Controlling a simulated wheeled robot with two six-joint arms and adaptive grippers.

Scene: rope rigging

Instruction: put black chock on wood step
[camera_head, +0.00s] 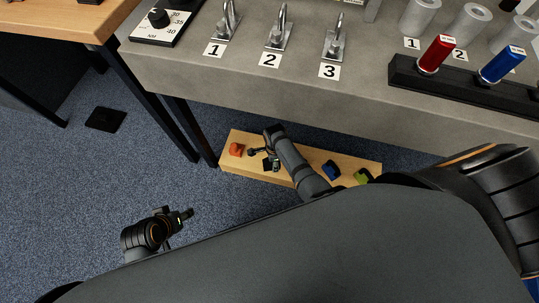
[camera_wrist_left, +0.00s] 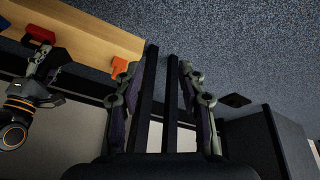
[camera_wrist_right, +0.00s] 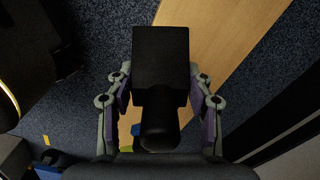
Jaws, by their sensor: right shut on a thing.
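The black chock (camera_wrist_right: 161,58), a square block with a thick stub handle, shows in the right wrist view. My right gripper (camera_wrist_right: 162,98) is shut on its handle. The block covers part of the long edge of the wood step (camera_wrist_right: 222,50); whether it touches the step I cannot tell. In the head view the wood step (camera_head: 300,168) lies low under the grey bench, and my right gripper (camera_head: 263,154) is over its left half. The chock is small and dark there. My left gripper (camera_head: 180,216) is open and empty above the carpet, left of the step.
An orange chock (camera_head: 236,150) sits at the step's left end. A blue chock (camera_head: 331,170) and a green chock (camera_head: 362,177) sit towards its right. A red chock (camera_wrist_left: 40,35) shows near my right gripper. The grey bench (camera_head: 300,85) overhangs; its dark legs stand left of the step.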

